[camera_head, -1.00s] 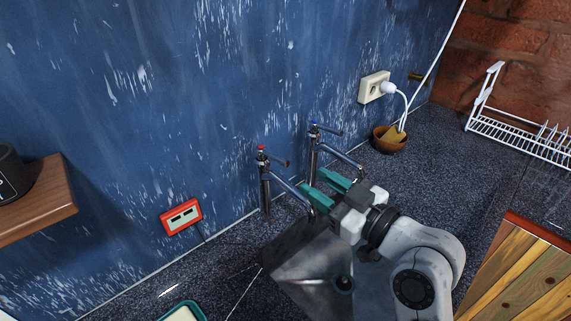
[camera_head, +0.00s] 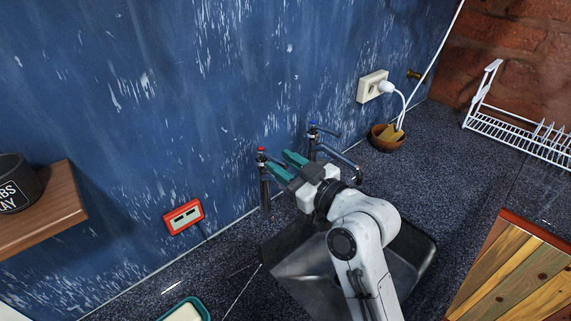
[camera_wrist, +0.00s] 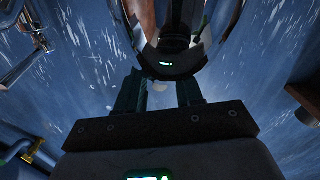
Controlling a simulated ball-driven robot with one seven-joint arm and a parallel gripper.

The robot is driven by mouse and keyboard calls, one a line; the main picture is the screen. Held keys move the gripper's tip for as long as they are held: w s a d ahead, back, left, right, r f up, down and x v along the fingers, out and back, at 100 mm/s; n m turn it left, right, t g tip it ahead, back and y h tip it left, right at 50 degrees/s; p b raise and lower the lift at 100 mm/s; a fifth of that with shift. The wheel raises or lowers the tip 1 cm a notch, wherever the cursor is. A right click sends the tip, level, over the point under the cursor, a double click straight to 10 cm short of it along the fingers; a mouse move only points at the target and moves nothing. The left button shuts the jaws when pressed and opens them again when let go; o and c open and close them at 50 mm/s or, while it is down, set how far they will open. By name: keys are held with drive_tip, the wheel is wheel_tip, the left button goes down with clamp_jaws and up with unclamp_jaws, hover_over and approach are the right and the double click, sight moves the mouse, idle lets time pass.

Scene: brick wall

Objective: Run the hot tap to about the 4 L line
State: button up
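The hot tap (camera_head: 262,182) stands against the blue wall with a red cap on top, and its lower body shows left of my gripper. The cold tap (camera_head: 313,143) with a blue cap stands to its right. My gripper (camera_head: 276,159) has its teal fingers apart and nothing between them, close to the top of the hot tap; I cannot tell whether they touch its lever. The wrist view also shows the fingers (camera_wrist: 159,92) apart. My gripper and arm hide the hot tap's spout and much of the metal sink (camera_head: 415,262). I cannot make out a 4 L line.
A red-framed socket (camera_head: 184,217) is on the wall to the left, beyond it a wooden shelf (camera_head: 45,210) with a dark mug (camera_head: 17,184). A brown bowl (camera_head: 386,138), white dish rack (camera_head: 525,135) and wooden board (camera_head: 515,270) are at right. A green-rimmed tray (camera_head: 184,312) is at lower left.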

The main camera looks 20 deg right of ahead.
clamp_jaws()
